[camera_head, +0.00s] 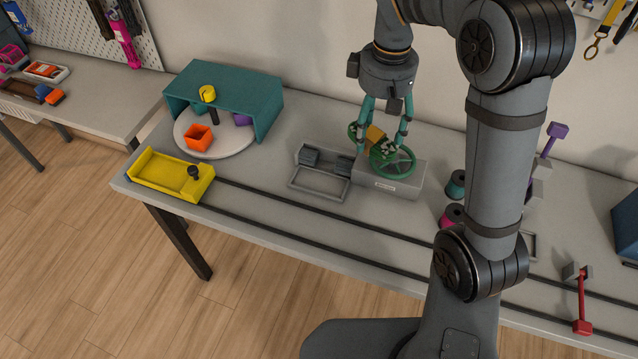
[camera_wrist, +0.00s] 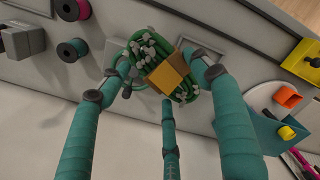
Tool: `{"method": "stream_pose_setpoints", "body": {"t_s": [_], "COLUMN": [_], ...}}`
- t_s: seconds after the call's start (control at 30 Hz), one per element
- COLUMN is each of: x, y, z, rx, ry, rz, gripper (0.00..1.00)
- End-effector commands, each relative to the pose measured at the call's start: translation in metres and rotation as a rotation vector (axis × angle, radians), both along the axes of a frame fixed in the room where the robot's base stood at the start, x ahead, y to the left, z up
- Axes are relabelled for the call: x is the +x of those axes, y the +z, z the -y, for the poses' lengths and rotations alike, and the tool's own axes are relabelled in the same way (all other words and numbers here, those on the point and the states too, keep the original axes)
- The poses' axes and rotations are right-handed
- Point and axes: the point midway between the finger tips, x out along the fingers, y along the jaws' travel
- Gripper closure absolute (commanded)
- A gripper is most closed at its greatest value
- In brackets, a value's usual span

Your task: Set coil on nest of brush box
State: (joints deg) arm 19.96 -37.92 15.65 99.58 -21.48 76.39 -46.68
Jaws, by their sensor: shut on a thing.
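The coil (camera_head: 375,134) is a green cord bundle with a tan band around its middle and small pale clips. My gripper (camera_head: 381,145) is shut on it, with teal fingers on its sides. In the wrist view the coil (camera_wrist: 142,52) sits between the fingertips, with its tan band facing me. A green spoked wheel (camera_head: 393,160) shows just below it in the head view; I cannot tell whether it belongs to the coil. Below is a grey box (camera_head: 400,187) with a small unreadable label. Beside it is a grey tray (camera_head: 318,188) with dark blocks. I cannot tell which is the brush box.
A yellow tray (camera_head: 165,172) stands at the left. Behind it are a round table (camera_head: 230,140), an orange cup (camera_head: 198,138) and a teal shelter (camera_head: 250,90). Thread spools (camera_head: 455,186) stand to the right. Two dark rails run along the bench front.

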Motion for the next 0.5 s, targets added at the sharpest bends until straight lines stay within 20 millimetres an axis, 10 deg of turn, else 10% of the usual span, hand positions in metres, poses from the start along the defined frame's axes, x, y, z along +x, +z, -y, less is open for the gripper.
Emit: {"method": "stream_pose_setpoints", "body": {"t_s": [0.2,0.5], "x": [0.07,0.084], "y": [-0.056,-0.09], "z": [-0.006,-0.029], "rx": [0.001,0.003], "ry": [0.333,0.479], "rz": [-0.005,-0.006], "gripper": [0.67,0.67]}}
